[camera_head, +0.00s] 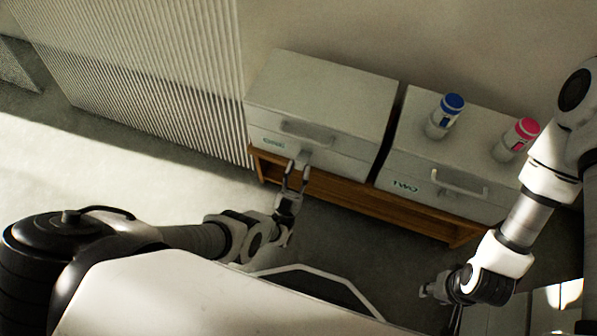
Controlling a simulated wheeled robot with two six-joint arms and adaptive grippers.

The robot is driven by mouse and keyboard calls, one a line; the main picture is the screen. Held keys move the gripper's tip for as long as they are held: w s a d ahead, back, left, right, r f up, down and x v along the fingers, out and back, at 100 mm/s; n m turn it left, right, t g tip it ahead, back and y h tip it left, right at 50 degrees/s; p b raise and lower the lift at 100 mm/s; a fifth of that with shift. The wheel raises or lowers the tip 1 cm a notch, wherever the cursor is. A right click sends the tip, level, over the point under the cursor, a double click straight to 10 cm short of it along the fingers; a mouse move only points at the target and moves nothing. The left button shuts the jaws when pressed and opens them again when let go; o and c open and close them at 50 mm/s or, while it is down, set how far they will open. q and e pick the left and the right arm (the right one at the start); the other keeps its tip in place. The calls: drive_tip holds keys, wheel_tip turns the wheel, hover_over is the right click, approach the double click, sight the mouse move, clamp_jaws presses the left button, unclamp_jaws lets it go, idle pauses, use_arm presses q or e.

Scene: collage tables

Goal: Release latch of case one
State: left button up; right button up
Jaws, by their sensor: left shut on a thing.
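Case one (320,92) is a pale box with a green label (273,142) and a handle (308,134) on its front. It stands shut on the left part of a wooden bench. Its latch (304,156) is a small pale piece low on the front, partly hidden by my fingers. My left gripper (298,169) is at the front of case one, below the handle, with its fingers shut on the latch. My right gripper (428,290) hangs low at the right, away from the cases; its fingers are too small and dark to read.
Case two (415,155), marked TWO, stands to the right across a narrow gap. A blue-capped bottle (440,122) and a pink-capped bottle (511,143) stand on it. The wooden bench (345,196) carries both cases. A ribbed panel (170,75) is at the left; floor there is clear.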

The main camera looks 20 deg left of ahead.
use_arm(q)
drive_tip(key=shift+f+t+b, duration=0.5)
drive_tip(key=shift+f+b, duration=0.15)
drive_tip(key=shift+b, duration=0.3)
drive_tip(key=shift+s+r+t+b, duration=0.1)
drive_tip(key=shift+t+b, duration=0.2)
drive_tip(key=shift+b, duration=0.2)
use_arm(e)
drive_tip(key=shift+f, duration=2.05)
use_arm(q)
drive_tip(key=o, duration=1)
drive_tip(key=shift+r, duration=0.1)
use_arm(e)
drive_tip(key=shift+r, duration=0.1)
